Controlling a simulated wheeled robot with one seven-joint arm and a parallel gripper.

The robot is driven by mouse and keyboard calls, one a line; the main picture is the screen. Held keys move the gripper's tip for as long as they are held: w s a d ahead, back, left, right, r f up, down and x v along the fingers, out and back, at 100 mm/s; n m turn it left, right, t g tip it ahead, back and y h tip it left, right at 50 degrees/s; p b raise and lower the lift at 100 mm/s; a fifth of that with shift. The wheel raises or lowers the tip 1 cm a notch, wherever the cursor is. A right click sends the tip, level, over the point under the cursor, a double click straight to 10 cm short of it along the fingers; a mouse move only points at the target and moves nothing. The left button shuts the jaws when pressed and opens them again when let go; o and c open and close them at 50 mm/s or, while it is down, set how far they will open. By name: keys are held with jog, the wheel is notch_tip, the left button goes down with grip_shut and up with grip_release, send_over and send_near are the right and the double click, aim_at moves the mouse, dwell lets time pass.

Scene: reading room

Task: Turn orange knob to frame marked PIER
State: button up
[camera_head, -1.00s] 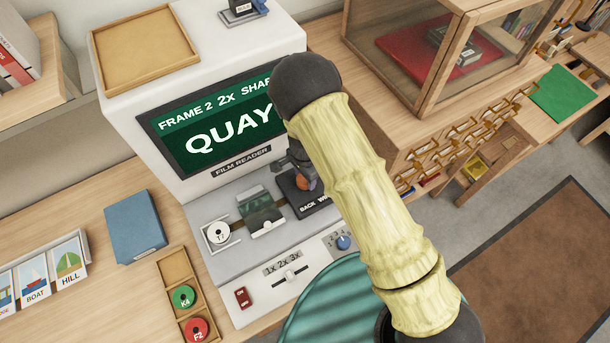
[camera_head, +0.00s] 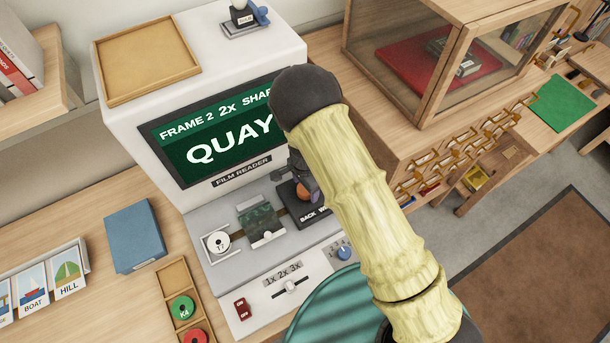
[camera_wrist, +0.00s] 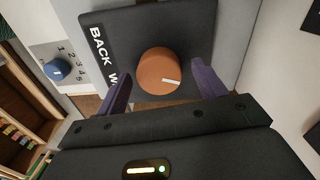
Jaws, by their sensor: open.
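The film reader's screen (camera_head: 215,130) reads FRAME 2, 2x, SHARP with the word QUAY. The orange knob (camera_wrist: 160,72) sits on a black plate with white lettering that starts with BACK. It has a white mark near its lower right in the wrist view. In the head view the knob (camera_head: 303,192) is partly hidden by my arm. My gripper (camera_wrist: 158,88) is open, with one purple finger on each side of the knob. A gap shows between the knob and each finger; I cannot tell the exact height.
A blue numbered knob (camera_head: 344,252) and a zoom slider (camera_head: 290,287) are on the reader's front panel. A film spool (camera_head: 218,243) sits left of the glass film holder. A wooden display case (camera_head: 440,60) stands to the right.

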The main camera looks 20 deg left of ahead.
notch_tip(320, 180, up, 17)
jog(key=b, duration=0.3)
jog(key=shift+a+r, duration=0.15)
jog(key=shift+a, duration=0.05)
jog(key=shift+w, duration=0.1)
dwell(0.3)
jog(key=d+r+n+t, duration=0.1)
jog(key=d+r+n, duration=0.15)
jog(key=d, duration=1.05)
jog(key=d+r+n+t, duration=0.1)
jog(key=d+r, duration=0.3)
jog(key=d, duration=0.9)
jog(key=s+d+r+n, duration=0.1)
jog(key=s+d+n, duration=0.2)
jog(key=s+d, duration=0.2)
jog(key=d, duration=0.2)
jog(key=shift+s+d+r+t, duration=0.15)
jog(key=shift+d+r+t, duration=0.05)
jog(key=shift+d+t, duration=0.2)
